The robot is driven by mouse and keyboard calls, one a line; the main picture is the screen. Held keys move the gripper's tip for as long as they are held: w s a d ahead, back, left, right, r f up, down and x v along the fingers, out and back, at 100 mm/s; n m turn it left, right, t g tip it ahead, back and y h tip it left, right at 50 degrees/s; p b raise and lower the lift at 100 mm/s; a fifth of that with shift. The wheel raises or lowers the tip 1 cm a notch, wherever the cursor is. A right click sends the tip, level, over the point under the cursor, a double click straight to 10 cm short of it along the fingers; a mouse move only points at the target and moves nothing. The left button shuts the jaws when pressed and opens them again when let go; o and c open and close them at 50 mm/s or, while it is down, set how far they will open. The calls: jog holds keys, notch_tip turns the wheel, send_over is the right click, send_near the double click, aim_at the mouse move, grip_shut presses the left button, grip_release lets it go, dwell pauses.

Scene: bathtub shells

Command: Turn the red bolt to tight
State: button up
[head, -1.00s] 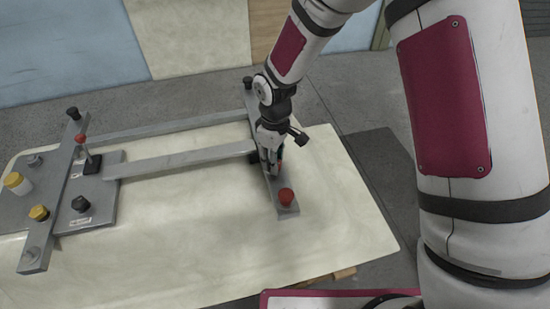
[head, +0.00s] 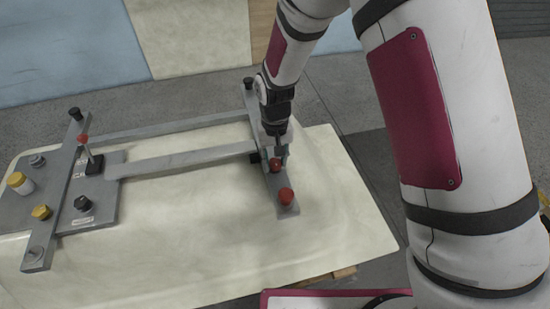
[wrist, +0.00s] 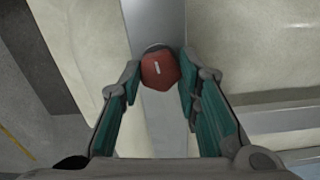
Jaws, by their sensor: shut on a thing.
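The red bolt (head: 275,164) stands on the grey crossbar at the right end of the frame. In the wrist view the red bolt (wrist: 160,70) has a hexagonal head with a short white mark, tilted slightly from upright. My gripper (head: 276,158) comes down over it from above. In the wrist view my gripper (wrist: 158,82) has its green-padded fingers on either side of the head, shut on it. The bolt's shank is hidden.
A second red knob (head: 286,195) stands close by at the near end of the crossbar (head: 290,210). A red-tipped lever (head: 83,140), yellow caps (head: 41,212) and a black knob (head: 82,203) stand at the left. The pale shell (head: 220,240) is bare in front.

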aim_at(275, 163)
jog(key=shift+m, duration=0.8)
jog(key=o, duration=1.1)
jog(key=shift+o, duration=0.2)
notch_tip(275, 163, up, 12)
